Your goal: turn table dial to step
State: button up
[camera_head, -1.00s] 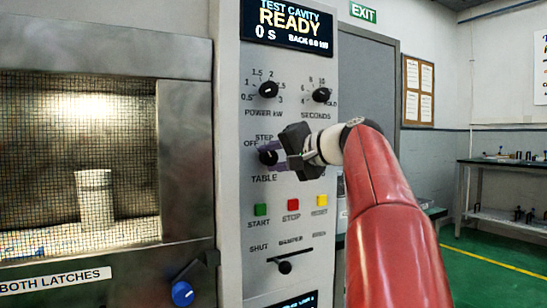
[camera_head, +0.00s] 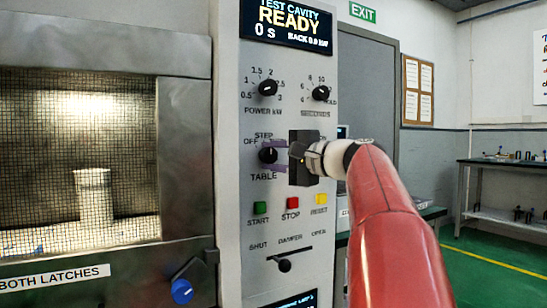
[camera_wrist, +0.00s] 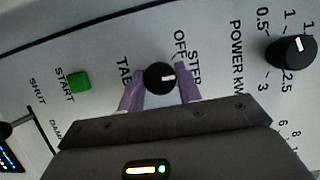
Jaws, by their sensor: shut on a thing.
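The black TABLE dial (camera_head: 268,155) is on the grey control panel, below the POWER dial. STEP is printed above it, OFF to its upper left. My gripper (camera_head: 271,155) reaches in from the right, its purple fingers above and below the dial, shut on it. In the wrist view the dial (camera_wrist: 159,78) sits between the fingertips of my gripper (camera_wrist: 160,88). Its white mark points right there, toward the STEP print, which is upward on the panel. The gripper body hides the labels right of the dial in the head view.
The POWER dial (camera_head: 268,88) and SECONDS dial (camera_head: 321,93) are above. The START (camera_head: 260,208), STOP (camera_head: 292,203) and RESET (camera_head: 321,199) buttons and the damper slider (camera_head: 284,265) are below. A blue-ended latch handle (camera_head: 183,291) stands at the lower left.

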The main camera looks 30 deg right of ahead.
jog(key=o, duration=1)
jog(key=v, duration=0.7)
jog(key=shift+s+d+b, duration=0.15)
jog(key=shift+s+b, duration=0.2)
jog(key=shift+b, duration=0.05)
